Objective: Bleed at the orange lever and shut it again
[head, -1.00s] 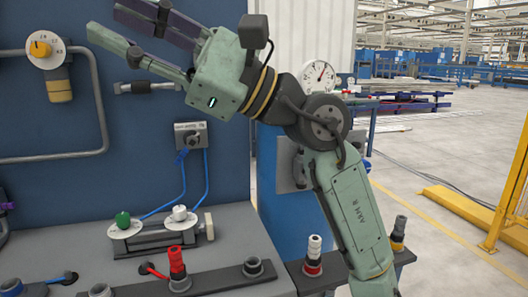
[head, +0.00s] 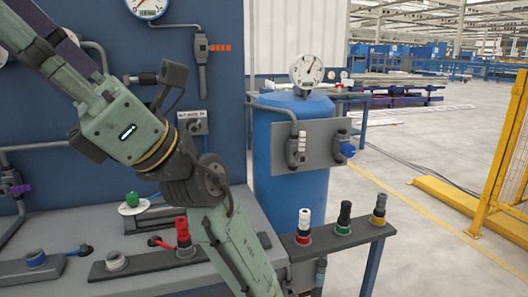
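The orange lever (head: 220,47) points sideways to the right from a grey valve (head: 201,45) high on the blue panel. A short outlet pipe (head: 202,80) hangs straight down below the valve. A pipe joins the valve to a round white gauge (head: 147,4), cut off by the top edge.
A blue tank (head: 285,170) with its own gauge (head: 307,71) and a blue-knobbed valve (head: 347,150) stands right of the panel. A side shelf (head: 365,237) carries capped pegs. A red-topped fitting (head: 183,232) stands beside my arm. A yellow fence (head: 490,150) is at far right.

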